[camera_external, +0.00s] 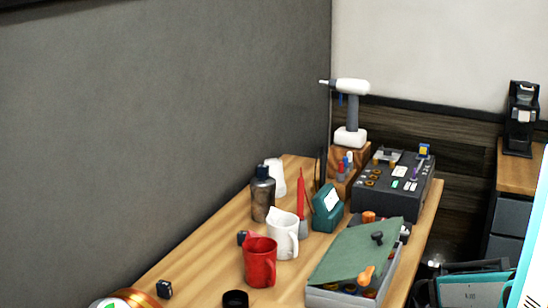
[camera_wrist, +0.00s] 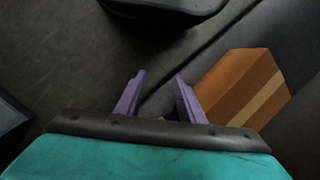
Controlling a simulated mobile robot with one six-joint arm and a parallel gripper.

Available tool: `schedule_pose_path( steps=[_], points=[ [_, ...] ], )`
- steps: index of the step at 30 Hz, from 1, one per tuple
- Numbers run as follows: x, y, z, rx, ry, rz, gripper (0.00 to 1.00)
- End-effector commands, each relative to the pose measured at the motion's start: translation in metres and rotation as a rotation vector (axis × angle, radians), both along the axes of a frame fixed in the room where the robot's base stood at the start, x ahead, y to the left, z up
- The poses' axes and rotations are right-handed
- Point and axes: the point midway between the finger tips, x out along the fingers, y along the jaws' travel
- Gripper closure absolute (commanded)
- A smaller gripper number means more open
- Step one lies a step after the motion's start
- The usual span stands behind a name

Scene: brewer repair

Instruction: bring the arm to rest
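My gripper (camera_wrist: 160,76) shows in the wrist view with its two purple fingers apart and nothing between them. It is open over a dark surface. In the external view, teal and white parts of my body show at the lower right edge, but the gripper fingers cannot be made out there. A black coffee brewer (camera_external: 522,120) stands upright on a wooden-topped cabinet (camera_external: 519,178) at the right, apart from my arm.
A wooden workbench (camera_external: 205,250) holds a red mug (camera_external: 259,262), a white mug (camera_external: 282,236), a green-lidded box (camera_external: 352,252), a dark control box (camera_external: 395,185) and a white drill (camera_external: 351,112). In the wrist view, a brown wooden piece (camera_wrist: 240,88) lies right of the fingers; a dark object (camera_wrist: 165,8) is above.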

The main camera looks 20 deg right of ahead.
Motion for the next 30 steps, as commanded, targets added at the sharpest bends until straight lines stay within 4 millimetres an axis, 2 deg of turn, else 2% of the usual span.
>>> schedule_pose_path(
  steps=[1,9,15,20,30],
  points=[
    [-0.018,0.007,-0.002,-0.011,0.033,0.010,0.65],
    [-0.099,0.025,-0.016,-0.083,0.189,0.051,0.65],
    [-0.142,0.030,-0.019,-0.132,0.269,0.074,0.65],
    [-0.154,0.029,-0.021,-0.149,0.291,0.080,0.65],
    [-0.154,0.029,-0.021,-0.149,0.291,0.079,0.65]
  ],
)
